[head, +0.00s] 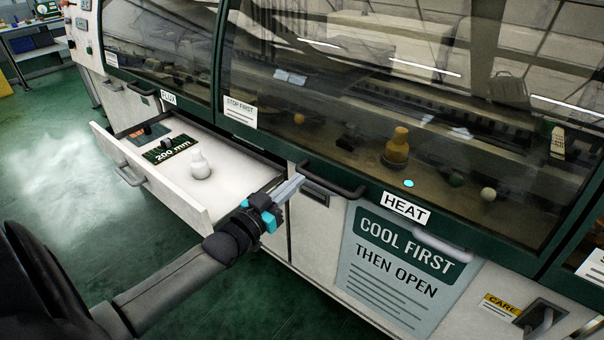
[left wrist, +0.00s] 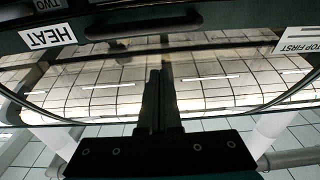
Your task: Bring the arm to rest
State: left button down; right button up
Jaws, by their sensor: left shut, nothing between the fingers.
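My left gripper (head: 289,189) is shut and empty. In the head view it is in front of the machine, just right of the open drawer and close to the dark bar handle (head: 333,180) below the window. In the left wrist view the shut fingers (left wrist: 160,85) point toward the machine's glass, with the handle (left wrist: 145,23) beyond them near the top. I cannot tell from these views whether the fingertips touch anything. My right gripper is not in view.
An open white drawer (head: 213,207) sticks out at the left, holding a white bottle-shaped piece (head: 200,165) and a dark board (head: 167,148). The machine's HEAT window (head: 450,110) is shut; an amber bottle-shaped piece (head: 397,146) stands behind it. Green floor (head: 60,240) is clear at the left.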

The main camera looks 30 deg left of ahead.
pick_arm(q)
jog(key=shift+s, duration=0.2)
jog(key=s+d+f+g+y, duration=0.1)
jog(key=s+f+g, duration=0.3)
jog(key=f, duration=0.6)
jog(key=s+d+f+g, duration=0.15)
jog(key=s+f, duration=0.35)
jog(key=f, duration=0.5)
jog(key=s+f+g+y, duration=0.1)
jog(key=s+f+g, duration=0.35)
jog(key=f, duration=0.65)
jog(key=s+d+f+g, duration=0.2)
jog(key=s+f, duration=0.3)
jog(key=s, duration=0.4)
jog(key=s+d+f+m+g, duration=0.1)
jog(key=s+d+f+g, duration=0.2)
jog(key=s, duration=0.7)
jog(key=s+d+f+g, duration=0.3)
jog(key=s+d+f, duration=0.3)
jog(key=s, duration=0.3)
jog(key=shift+s+f+m+h, duration=0.3)
jog(key=shift+f, duration=0.35)
